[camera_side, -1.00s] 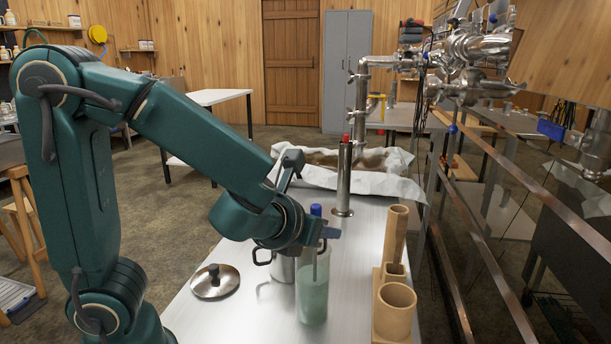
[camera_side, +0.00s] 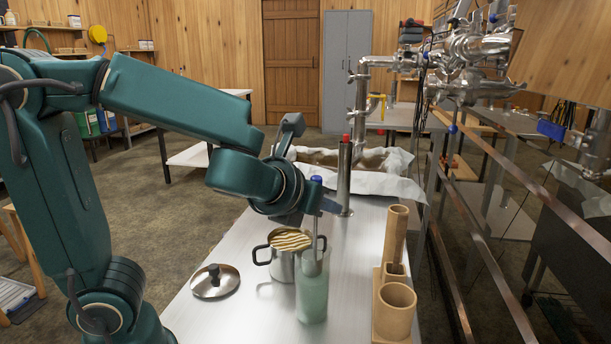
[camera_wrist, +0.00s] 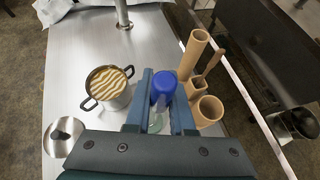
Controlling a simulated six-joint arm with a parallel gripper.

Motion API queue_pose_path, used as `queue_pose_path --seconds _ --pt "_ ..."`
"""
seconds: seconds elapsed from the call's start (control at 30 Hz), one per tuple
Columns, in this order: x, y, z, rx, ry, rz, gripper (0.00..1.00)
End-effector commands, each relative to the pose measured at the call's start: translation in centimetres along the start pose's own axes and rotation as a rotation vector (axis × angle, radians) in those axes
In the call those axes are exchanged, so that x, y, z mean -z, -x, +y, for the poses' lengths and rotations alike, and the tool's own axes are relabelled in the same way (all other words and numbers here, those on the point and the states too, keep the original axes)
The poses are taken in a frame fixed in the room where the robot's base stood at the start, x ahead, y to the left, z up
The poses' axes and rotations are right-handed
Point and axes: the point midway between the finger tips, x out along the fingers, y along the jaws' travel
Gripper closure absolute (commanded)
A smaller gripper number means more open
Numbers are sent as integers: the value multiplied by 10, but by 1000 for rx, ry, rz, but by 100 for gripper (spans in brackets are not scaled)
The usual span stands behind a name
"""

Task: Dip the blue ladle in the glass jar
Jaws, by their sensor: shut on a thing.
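The blue ladle (camera_side: 316,180) is upright, with its blue handle end up and its thin shaft running down to the mouth of the glass jar. My gripper (camera_side: 318,206) is shut on the ladle just below the blue end; the wrist view shows the blue end (camera_wrist: 164,84) between my fingers (camera_wrist: 163,100). The glass jar (camera_side: 312,296) stands on the steel table and looks pale green. I cannot clearly tell how deep the ladle's lower end sits in it. In the wrist view the jar is mostly hidden under my gripper.
A two-handled pot (camera_side: 283,268) with a striped cream-and-brown top stands just behind the jar. Its lid (camera_side: 215,281) lies to the left. A wooden holder with tubes (camera_side: 395,308) stands to the right. A red-topped steel cylinder (camera_side: 345,180) rises behind.

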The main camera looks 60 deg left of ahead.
Motion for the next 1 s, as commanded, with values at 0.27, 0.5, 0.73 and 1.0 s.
queue_pose_path --seconds 0.27,0.5,0.73,1.0 --pt "-16 10 0 1 4 -3 100" --pt "-29 18 0 2 3 -3 100" --pt "-42 26 0 1 3 -4 100" --pt "-57 35 0 2 3 -3 100"
